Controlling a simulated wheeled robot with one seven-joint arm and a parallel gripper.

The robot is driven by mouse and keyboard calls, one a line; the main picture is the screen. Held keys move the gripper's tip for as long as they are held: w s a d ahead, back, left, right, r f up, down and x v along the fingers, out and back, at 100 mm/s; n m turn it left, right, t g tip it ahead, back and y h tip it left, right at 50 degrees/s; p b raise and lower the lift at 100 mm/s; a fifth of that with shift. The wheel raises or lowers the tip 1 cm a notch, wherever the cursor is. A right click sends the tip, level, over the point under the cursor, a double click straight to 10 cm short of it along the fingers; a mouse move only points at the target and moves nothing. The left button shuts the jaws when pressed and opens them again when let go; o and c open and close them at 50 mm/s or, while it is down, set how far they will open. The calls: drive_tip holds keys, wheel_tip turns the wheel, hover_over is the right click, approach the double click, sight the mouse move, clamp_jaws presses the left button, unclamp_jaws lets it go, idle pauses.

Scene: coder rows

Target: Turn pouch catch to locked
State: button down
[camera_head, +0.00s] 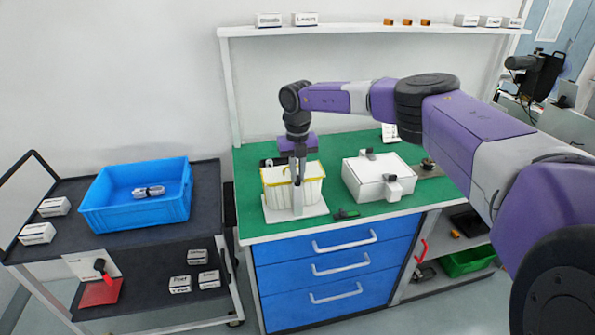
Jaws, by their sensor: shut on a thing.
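The pouch (311,190) is a pale, upright, ribbed bag with a yellow rim. It stands on a white base plate (312,211) on the green bench top. A light grey upright piece (297,203) stands at its front. My gripper (299,181) points straight down at the front of the pouch, just above this upright piece. Its fingers are shut on a small part there, which looks like the pouch catch. The fingers hide most of the catch, so I cannot tell which way it is turned.
A white box (364,183) with grey fittings stands right of the pouch. A small dark and green item (346,214) lies near the bench's front edge. A blue bin (125,213) sits on the cart at left. A shelf (370,28) runs along the wall behind.

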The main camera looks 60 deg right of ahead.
sight(298, 177)
drive_tip(key=shift+r+m, duration=0.1)
drive_tip(key=shift+m, duration=0.2)
drive_tip(key=c, duration=1.4)
unclamp_jaws()
drive_tip(key=shift+c, duration=0.2)
wheel_tip(298, 177, up, 8)
drive_tip(key=shift+f+b, duration=0.1)
drive_tip(key=shift+b, duration=0.8)
